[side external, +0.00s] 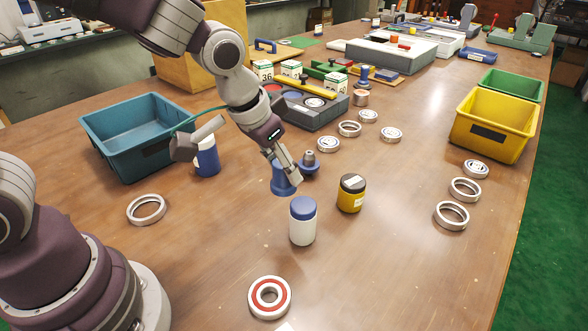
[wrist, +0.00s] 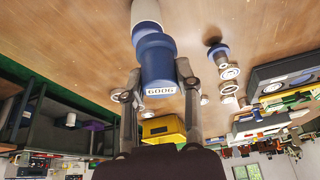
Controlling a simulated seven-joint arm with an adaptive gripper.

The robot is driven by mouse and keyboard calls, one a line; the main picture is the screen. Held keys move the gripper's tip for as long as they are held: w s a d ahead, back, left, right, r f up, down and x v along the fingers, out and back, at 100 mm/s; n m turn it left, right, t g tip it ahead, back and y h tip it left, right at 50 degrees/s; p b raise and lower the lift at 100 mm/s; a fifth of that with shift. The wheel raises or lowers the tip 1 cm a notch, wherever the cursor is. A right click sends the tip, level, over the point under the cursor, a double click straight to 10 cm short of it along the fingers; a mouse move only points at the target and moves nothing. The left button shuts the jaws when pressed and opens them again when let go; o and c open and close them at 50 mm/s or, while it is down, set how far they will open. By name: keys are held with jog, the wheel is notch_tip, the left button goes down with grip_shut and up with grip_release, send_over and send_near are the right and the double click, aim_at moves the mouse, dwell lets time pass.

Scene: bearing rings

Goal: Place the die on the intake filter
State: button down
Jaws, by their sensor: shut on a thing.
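The die is most likely the blue stepped cylinder (side external: 282,183) in my gripper (side external: 284,164). In the wrist view the die (wrist: 158,74) sits between both fingers of my gripper (wrist: 158,86) and carries a white number label. No part is clearly marked as the intake filter; the white canister with a blue top (side external: 302,228) may be it. It stands upright just in front of the die in the side view. In the wrist view a white body (wrist: 147,12) shows beyond the blue die, and I cannot tell whether they touch.
A blue-based grey part (side external: 309,165) stands close behind the die. A yellow jar (side external: 351,193) is to the right, a blue-and-white canister (side external: 207,157) to the left. A red-faced ring (side external: 269,297) lies in front. Teal (side external: 150,165) and yellow (side external: 483,140) bins stand at either side.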

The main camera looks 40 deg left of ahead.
jog(key=w+d, duration=0.1)
jog(key=w, duration=0.3)
jog(key=w+d+f, duration=0.1)
jog(key=w, duration=0.4)
jog(key=w+d, duration=0.1)
jog(key=w, duration=0.4)
jog(key=shift+w+d+f, duration=0.2)
jog(key=shift+d+f, duration=0.1)
jog(key=shift+d, duration=0.05)
jog(key=shift+f, duration=1.7)
jog(key=shift+f, duration=0.15)
jog(key=c, duration=0.8)
grip_release()
